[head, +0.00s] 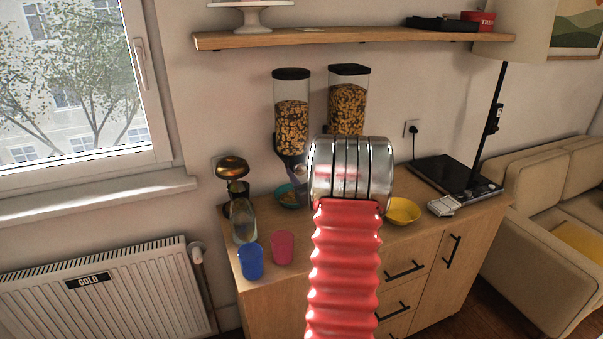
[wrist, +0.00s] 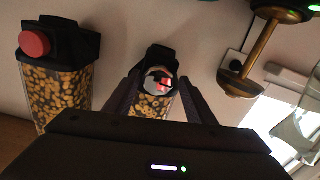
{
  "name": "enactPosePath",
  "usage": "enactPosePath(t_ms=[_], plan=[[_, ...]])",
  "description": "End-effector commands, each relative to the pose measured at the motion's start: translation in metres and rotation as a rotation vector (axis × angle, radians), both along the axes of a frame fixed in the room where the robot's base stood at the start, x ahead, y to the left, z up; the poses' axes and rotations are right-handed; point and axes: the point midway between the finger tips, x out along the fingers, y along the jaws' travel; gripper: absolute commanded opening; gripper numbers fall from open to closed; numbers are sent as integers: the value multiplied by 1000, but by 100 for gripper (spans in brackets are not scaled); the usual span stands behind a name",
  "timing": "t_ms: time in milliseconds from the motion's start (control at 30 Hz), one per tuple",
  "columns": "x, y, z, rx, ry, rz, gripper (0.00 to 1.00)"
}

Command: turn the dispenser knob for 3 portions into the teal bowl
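Two cereal dispensers hang on the wall: the left one (head: 291,125) and the right one (head: 347,107). The teal bowl (head: 283,201) stands on the cabinet below the left dispenser, with some brown-yellow pieces visible in it; my arm partly hides it. The wrist view appears upside down. There, my gripper (wrist: 160,84) has its two dark fingers spread on either side of the left dispenser's shiny round knob (wrist: 156,76). I see slim gaps beside the knob, so contact is not clear. The other dispenser's red knob (wrist: 34,43) is off to the left.
On the wooden cabinet (head: 262,268) stand a blue cup (head: 250,262), a pink cup (head: 282,248), a yellow bowl (head: 402,211) and a brass-topped device with a glass jar (head: 243,220). A black hob (head: 455,177) lies right. A shelf (head: 350,38) runs above the dispensers.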

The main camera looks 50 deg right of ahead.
Motion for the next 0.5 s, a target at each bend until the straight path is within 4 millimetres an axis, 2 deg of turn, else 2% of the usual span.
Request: enactPosePath(t_ms=[333, 500], plan=[[-1, -1, 0, 1, -1, -3, 56], [-9, 3, 0, 1, -1, -4, 56]])
